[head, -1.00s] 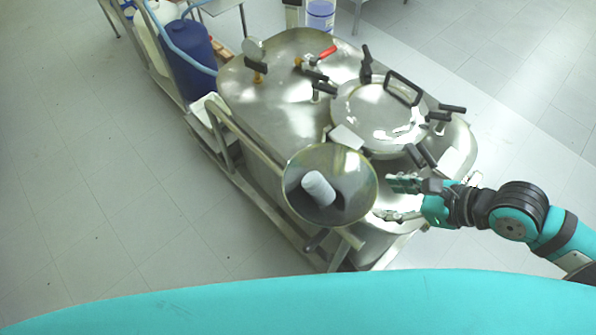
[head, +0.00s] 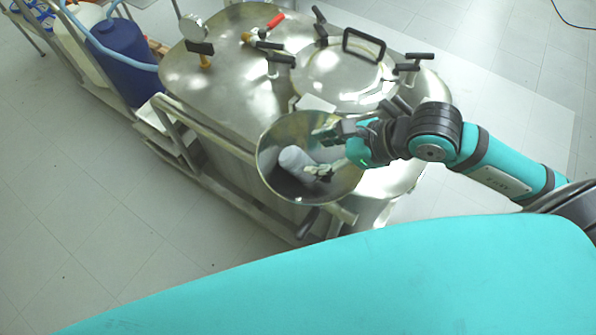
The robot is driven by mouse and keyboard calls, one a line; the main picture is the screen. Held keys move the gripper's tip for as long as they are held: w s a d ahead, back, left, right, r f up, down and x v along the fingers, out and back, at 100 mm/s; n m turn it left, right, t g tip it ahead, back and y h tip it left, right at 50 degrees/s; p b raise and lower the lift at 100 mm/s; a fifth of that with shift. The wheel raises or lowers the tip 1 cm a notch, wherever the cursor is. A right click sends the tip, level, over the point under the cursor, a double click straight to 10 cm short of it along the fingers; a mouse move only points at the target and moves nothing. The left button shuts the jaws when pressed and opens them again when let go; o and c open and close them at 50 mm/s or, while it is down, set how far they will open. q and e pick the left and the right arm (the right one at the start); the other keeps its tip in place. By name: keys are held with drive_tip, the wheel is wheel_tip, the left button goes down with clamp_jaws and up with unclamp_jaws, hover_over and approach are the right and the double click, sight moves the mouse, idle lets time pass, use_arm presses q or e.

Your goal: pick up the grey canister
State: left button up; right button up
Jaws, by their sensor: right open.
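The grey canister (head: 294,160) is a small pale cylinder lying tilted inside a round steel funnel-like bowl (head: 268,184) at the front of the steel reactor. My right gripper (head: 318,154) comes in from the right, over the bowl's right side. Its jaws are open, with the fingertips at the right of the canister. One finger is near the canister's right end; I cannot tell whether it touches. My left gripper is not in view.
The steel reactor (head: 235,95) has a round lid (head: 340,75) with black clamps and a handle, plus a gauge and a red-handled valve. A blue drum (head: 125,60) stands at the upper left. A metal frame rail (head: 205,124) runs along the reactor's side. The floor at left is clear.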

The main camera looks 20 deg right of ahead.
sight(300, 157)
drive_tip(key=shift+x, duration=0.75)
drive_tip(key=shift+w+a+f, duration=0.25)
drive_tip(key=shift+f, duration=0.2)
drive_tip(key=shift+w+a, duration=0.1)
drive_tip(key=shift+w, duration=0.05)
drive_tip(key=p+x, duration=0.2)
drive_tip(key=x, duration=0.2)
drive_tip(key=shift+f, duration=0.3)
drive_tip(key=shift+w+a+f, duration=0.15)
drive_tip(key=shift+f, duration=0.1)
drive_tip(key=c, duration=0.8)
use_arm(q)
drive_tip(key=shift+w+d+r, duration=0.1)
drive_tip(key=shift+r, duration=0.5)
use_arm(e)
drive_tip(key=shift+r, duration=0.1)
drive_tip(key=shift+c, duration=0.9)
